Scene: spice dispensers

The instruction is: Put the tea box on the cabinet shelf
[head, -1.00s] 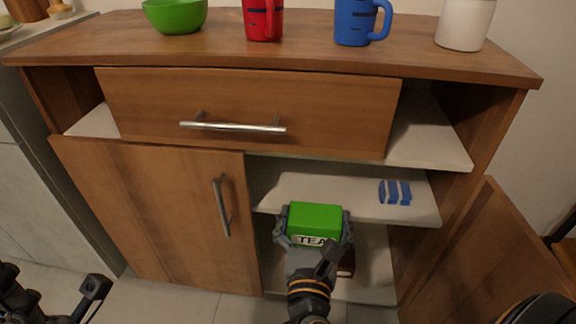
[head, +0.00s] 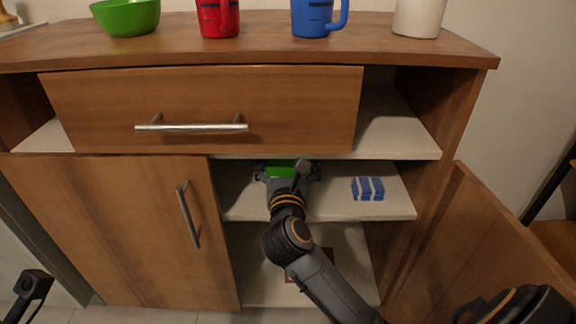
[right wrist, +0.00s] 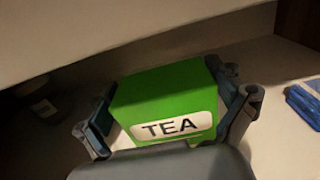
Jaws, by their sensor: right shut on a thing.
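The green tea box (right wrist: 165,98), with a white TEA label, is between the fingers of my right gripper (right wrist: 170,115), which is shut on it. In the head view the tea box (head: 282,171) is mostly hidden by my right gripper (head: 287,172). They are inside the open right side of the cabinet, over the middle shelf (head: 335,207). I cannot tell whether the box touches the shelf. My left gripper (head: 34,284) is partly in view at the lower left, away from the cabinet; its fingers are not clear.
A blue and white striped item (head: 368,188) lies on the shelf to the right of the box. The drawer (head: 200,105) is partly pulled out above. The open right door (head: 490,250) stands at the right. A bowl and mugs are on top.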

